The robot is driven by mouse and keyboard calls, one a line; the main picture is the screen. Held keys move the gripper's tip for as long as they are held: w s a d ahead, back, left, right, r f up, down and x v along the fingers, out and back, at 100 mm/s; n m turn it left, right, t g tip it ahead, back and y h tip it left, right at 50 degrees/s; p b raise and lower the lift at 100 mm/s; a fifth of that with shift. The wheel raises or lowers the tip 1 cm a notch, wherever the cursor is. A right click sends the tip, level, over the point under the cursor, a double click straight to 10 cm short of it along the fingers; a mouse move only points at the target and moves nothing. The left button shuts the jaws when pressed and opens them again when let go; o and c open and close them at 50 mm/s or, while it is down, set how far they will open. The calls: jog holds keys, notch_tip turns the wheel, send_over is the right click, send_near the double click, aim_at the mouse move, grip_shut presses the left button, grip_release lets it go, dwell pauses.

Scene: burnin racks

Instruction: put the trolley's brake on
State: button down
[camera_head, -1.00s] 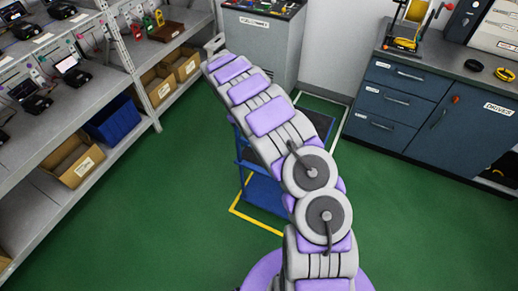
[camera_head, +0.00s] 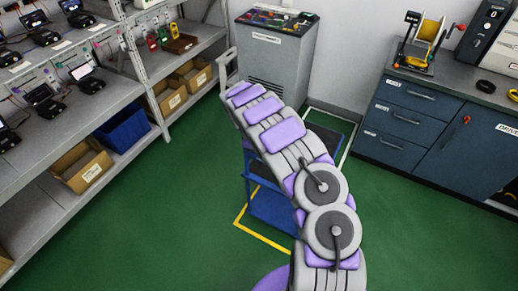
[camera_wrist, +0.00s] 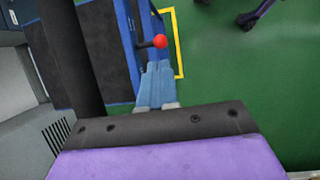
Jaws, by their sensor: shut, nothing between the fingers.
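The trolley (camera_head: 272,206) is blue, with a dark deck, and stands behind my arm in the head view; much of it is hidden. In the wrist view its blue frame (camera_wrist: 127,40) and dark deck (camera_wrist: 95,50) show at upper left. A lever with a red ball knob (camera_wrist: 160,41) sticks out at the frame's edge. My gripper (camera_wrist: 158,64) is shut and empty, its blue-grey fingertips just short of the knob in the picture. I cannot tell whether they touch. The gripper is hidden behind my arm in the head view.
Yellow floor tape (camera_head: 262,236) runs around the trolley. Shelving (camera_head: 140,60) with bins stands at left, a grey cabinet (camera_head: 272,65) at the back, and a blue drawer bench (camera_head: 410,125) at right. The green floor (camera_head: 400,220) at front right is clear.

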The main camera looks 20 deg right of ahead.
jog(key=b+x, duration=0.1)
jog(key=x, duration=0.7)
jog(key=shift+r, duration=0.1)
jog(key=shift+s, duration=0.15)
